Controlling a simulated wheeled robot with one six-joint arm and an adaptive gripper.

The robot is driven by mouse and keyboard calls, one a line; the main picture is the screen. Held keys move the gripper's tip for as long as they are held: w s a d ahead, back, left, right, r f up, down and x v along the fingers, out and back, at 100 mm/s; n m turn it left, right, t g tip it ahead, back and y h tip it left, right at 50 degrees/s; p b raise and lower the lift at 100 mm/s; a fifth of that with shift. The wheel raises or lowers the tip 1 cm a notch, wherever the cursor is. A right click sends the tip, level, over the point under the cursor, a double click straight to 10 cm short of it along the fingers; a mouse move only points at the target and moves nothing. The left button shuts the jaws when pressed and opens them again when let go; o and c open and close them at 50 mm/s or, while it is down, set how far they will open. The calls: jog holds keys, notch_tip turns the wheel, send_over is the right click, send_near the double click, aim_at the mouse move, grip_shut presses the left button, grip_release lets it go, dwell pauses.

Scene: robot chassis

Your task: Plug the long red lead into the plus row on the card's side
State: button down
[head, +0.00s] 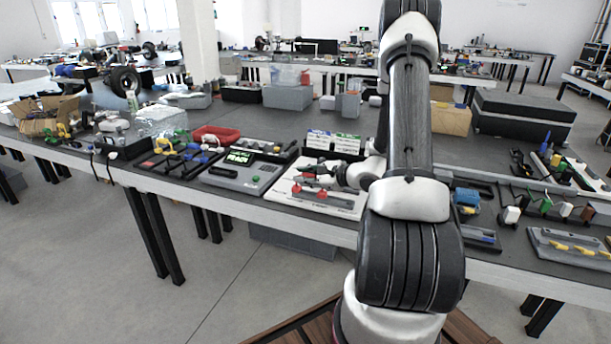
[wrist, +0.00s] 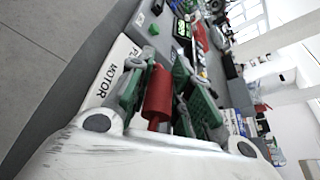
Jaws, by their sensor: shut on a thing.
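My gripper (wrist: 157,72) is shut on a red cylindrical plug (wrist: 157,95), which shows between its green-padded fingers in the wrist view. I cannot make out its tip or any lead running from it. A white board (wrist: 108,72) printed "MOTOR" and a partly hidden word starting "PL" lies beside the fingers. In the head view the gripper (head: 322,175) is low over this white board (head: 345,206). Red parts (head: 321,194) stand on a grey strip on the board, below the gripper. I cannot tell whether the held plug touches anything. No plus row can be made out.
A grey unit with a lit green screen (head: 240,157) stands left of the board. Two upright cards (head: 333,141) stand behind it. A tray of coloured leads (head: 172,158) lies further left. Blue parts (head: 467,197) and a panel with yellow pieces (head: 570,247) lie right.

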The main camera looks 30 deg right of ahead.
jog(key=shift+f, duration=0.25)
jog(key=c, duration=1.2)
grip_release()
jog(key=shift+c, duration=0.2)
jog(key=v, duration=1.2)
jog(key=shift+s+f, duration=0.1)
jog(key=shift+f, duration=0.1)
